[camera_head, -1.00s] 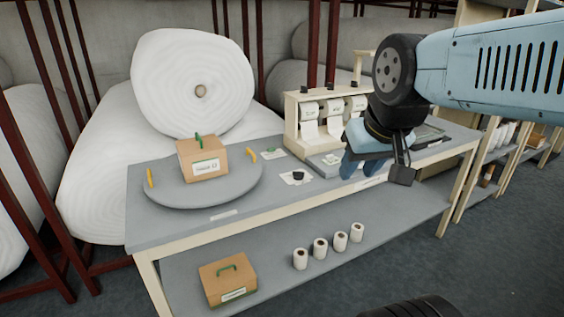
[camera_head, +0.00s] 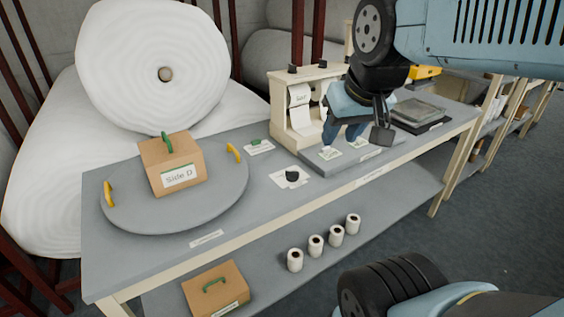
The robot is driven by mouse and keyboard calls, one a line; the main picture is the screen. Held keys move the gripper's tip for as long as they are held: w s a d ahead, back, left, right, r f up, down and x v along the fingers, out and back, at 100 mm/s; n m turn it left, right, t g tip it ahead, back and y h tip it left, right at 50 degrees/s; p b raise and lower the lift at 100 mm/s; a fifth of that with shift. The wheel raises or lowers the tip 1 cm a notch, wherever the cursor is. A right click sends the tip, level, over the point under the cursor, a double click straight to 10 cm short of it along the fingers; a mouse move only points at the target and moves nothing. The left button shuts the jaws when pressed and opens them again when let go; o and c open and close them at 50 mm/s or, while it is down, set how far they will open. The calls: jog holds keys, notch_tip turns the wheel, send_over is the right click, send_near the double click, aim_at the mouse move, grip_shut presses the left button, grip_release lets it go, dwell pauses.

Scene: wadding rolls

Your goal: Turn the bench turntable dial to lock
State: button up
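The grey round turntable (camera_head: 120,217) lies on the left of the bench and has yellow handles on its rim. A cardboard box (camera_head: 165,160) marked "Side D" with a green handle stands on it. A small black dial (camera_head: 292,175) sits on a white label card on the bench, right of the turntable; its markings are too small to read. My gripper (camera_head: 341,138) is above the bench, right of and beyond the dial and apart from it. Its two blue fingers point down with a gap between them, and nothing shows in the gap.
A cream dispenser (camera_head: 283,105) with paper rolls stands behind the dial. A green piece (camera_head: 256,142) sits on another card. A grey raised plate (camera_head: 365,152) lies below my gripper. A second box (camera_head: 216,290) and several small rolls (camera_head: 316,246) are on the lower shelf.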

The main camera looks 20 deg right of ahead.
jog(key=n+g, duration=0.6)
jog(key=n, duration=0.6)
send_over(291, 171)
notch_tip(291, 171, down, 15)
notch_tip(291, 171, down, 13)
jog(key=shift+f, duration=0.1)
grip_shut()
